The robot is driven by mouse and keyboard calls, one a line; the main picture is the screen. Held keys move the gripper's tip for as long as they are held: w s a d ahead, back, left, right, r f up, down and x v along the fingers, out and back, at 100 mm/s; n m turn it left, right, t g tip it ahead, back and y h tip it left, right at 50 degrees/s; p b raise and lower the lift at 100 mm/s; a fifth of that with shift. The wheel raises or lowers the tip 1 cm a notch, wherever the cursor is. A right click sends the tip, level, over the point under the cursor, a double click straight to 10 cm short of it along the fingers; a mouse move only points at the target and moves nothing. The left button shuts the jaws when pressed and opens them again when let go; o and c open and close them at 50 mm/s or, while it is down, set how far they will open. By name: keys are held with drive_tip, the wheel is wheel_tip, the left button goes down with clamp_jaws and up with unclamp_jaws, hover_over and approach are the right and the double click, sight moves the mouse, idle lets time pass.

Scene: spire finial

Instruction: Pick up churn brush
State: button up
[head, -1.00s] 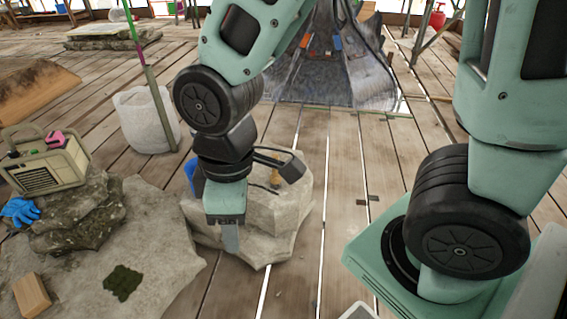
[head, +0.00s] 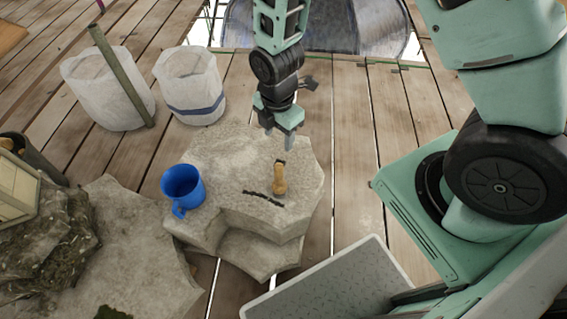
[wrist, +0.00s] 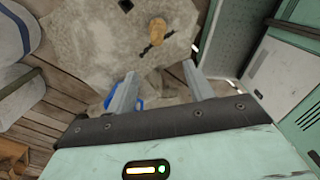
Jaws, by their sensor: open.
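The churn brush (head: 280,181) looks like a small tan wooden piece with a rounded end and a dark bit at its far end. It rests on top of a pale stone block (head: 225,150). In the wrist view the brush (wrist: 157,30) shows beyond my fingers, left of the right finger. My gripper (head: 280,138) is open and empty, pointing down above the far part of the stone, just beyond the brush in the head view. The wrist view shows its two fingers (wrist: 160,88) apart with nothing between them touching.
A blue mug (head: 182,187) stands on the stone left of the brush. A dark twig-like strip (head: 262,198) lies beside the brush. Two white buckets (head: 190,85) stand at the back left. Mossy rocks (head: 60,240) lie left. Wooden floor (head: 345,150) right of the stone is clear.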

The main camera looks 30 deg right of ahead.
sight(279, 166)
drive_tip(key=f+b, duration=0.1)
drive_tip(key=f, duration=0.4)
drive_tip(key=f+b, duration=0.1)
drive_tip(key=f, duration=0.5)
drive_tip(key=shift+w+d+f, duration=0.15)
drive_tip(key=shift+w+f, duration=0.05)
drive_tip(key=shift+w+f+b, duration=0.15)
drive_tip(key=shift+f+b, duration=0.8)
drive_tip(key=shift+f, duration=2.15)
clamp_jaws()
